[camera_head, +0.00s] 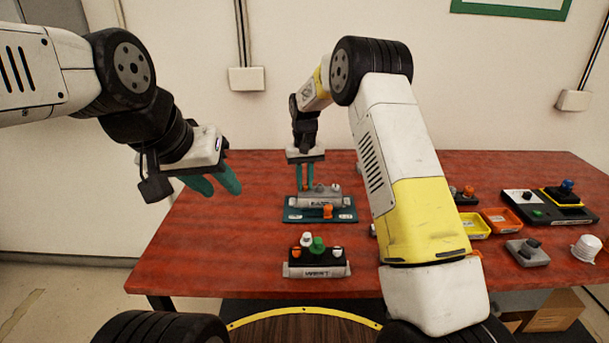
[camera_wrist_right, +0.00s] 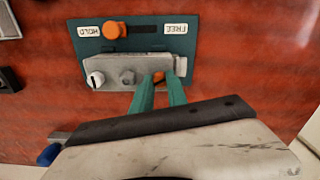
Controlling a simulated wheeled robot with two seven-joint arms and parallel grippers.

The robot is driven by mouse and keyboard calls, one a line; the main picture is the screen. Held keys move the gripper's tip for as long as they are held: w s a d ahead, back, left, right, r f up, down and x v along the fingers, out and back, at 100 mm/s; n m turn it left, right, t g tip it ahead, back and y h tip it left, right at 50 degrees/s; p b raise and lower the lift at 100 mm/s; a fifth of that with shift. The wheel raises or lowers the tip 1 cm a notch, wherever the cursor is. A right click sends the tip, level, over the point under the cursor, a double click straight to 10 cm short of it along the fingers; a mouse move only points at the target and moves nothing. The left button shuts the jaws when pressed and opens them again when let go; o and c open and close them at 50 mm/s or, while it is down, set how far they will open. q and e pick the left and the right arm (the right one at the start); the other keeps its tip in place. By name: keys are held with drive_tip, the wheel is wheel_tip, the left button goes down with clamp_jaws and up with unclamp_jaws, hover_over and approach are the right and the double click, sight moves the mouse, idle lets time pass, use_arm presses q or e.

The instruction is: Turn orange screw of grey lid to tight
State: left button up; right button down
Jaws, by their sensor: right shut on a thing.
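A grey lid (camera_head: 320,201) sits on a dark teal plate (camera_head: 292,216) on the red table; the lid also shows in the right wrist view (camera_wrist_right: 125,68). An orange screw (camera_wrist_right: 158,77) is at one end of the lid. My right gripper (camera_wrist_right: 160,85) points down at it, its green fingers shut on the orange screw, which they partly hide. In the head view this gripper (camera_head: 305,186) is over the lid's left end. My left gripper (camera_head: 213,187) hangs at the left in the air, fingers apart and empty.
An orange knob (camera_wrist_right: 115,31) sits on the plate between the HOLD and FREE labels, nearer HOLD. A grey and a white screw head are also on the lid. A block marked WEST (camera_head: 317,270) stands in front. Yellow (camera_head: 474,224) and orange trays lie right.

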sight(305, 184)
drive_tip(key=m, duration=0.5)
drive_tip(key=shift+m, duration=0.3)
idle(0.4)
drive_tip(key=c, duration=1.3)
unclamp_jaws()
drive_tip(key=shift+r, duration=0.1)
wheel_tip(305, 184, up, 8)
drive_tip(key=shift+f, duration=0.2)
